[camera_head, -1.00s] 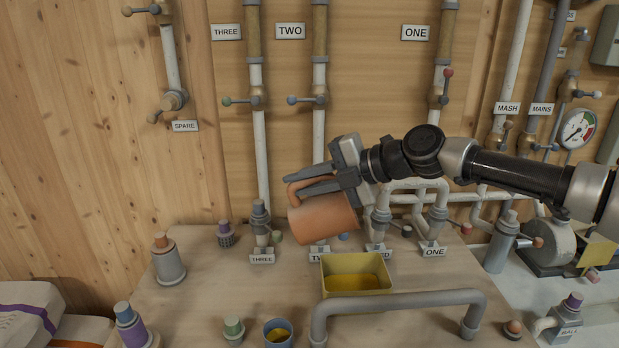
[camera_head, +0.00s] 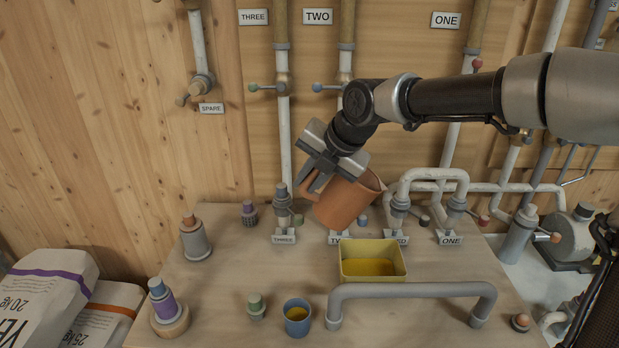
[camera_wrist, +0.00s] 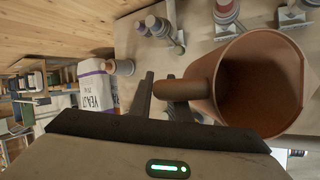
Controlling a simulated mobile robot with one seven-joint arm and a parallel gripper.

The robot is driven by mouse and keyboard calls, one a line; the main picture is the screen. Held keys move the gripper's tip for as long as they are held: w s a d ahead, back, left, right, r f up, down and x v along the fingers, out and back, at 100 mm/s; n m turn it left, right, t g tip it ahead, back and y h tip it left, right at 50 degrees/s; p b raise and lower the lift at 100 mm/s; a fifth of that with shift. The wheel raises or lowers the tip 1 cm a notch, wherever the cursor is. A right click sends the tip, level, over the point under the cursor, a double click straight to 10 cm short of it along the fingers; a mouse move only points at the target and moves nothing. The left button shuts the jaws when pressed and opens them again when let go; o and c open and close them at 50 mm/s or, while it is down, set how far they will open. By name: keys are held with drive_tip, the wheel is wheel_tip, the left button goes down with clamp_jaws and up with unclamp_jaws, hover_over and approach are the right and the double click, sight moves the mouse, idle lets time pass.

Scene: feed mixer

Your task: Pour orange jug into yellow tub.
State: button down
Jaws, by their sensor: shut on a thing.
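The orange jug (camera_head: 347,203) is held in the air behind and above the yellow tub, tilted partly, with its mouth toward the upper right. My gripper (camera_head: 313,183) is shut on the jug's handle. In the wrist view, the jug (camera_wrist: 262,85) shows its open mouth, and I see no contents in its shaded inside. The handle (camera_wrist: 178,89) lies by the dark fingers of my gripper (camera_wrist: 155,95). The yellow tub (camera_head: 373,249) stands on the bench with orange-yellow stuff in its bottom. The jug and tub are apart.
A grey rail (camera_head: 412,291) stands in front of the tub. A blue cup (camera_head: 297,322) with yellow contents is at the front. Pipes with labels ONE and THREE rise behind. Several capped bottles, such as a grey one (camera_head: 195,243), stand left. Sacks (camera_head: 55,290) lie at far left.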

sight(317, 200)
drive_tip(key=shift+f+h, duration=0.3)
drive_tip(key=shift+h, duration=0.1)
drive_tip(key=f+h+b, duration=0.1)
drive_tip(key=f+h, duration=0.1)
drive_tip(key=d+f+n+h+b, duration=0.1)
drive_tip(key=f+h, duration=0.1)
drive_tip(key=shift+d, duration=0.1)
drive_tip(key=shift+d+f+h+b, duration=0.15)
drive_tip(key=shift+f+h+b, duration=0.15)
drive_tip(key=shift+h, duration=0.1)
drive_tip(key=shift+d, duration=0.25)
drive_tip(key=shift+r+p, duration=0.65)
drive_tip(key=shift+p, duration=0.3)
drive_tip(key=shift+f, duration=0.2)
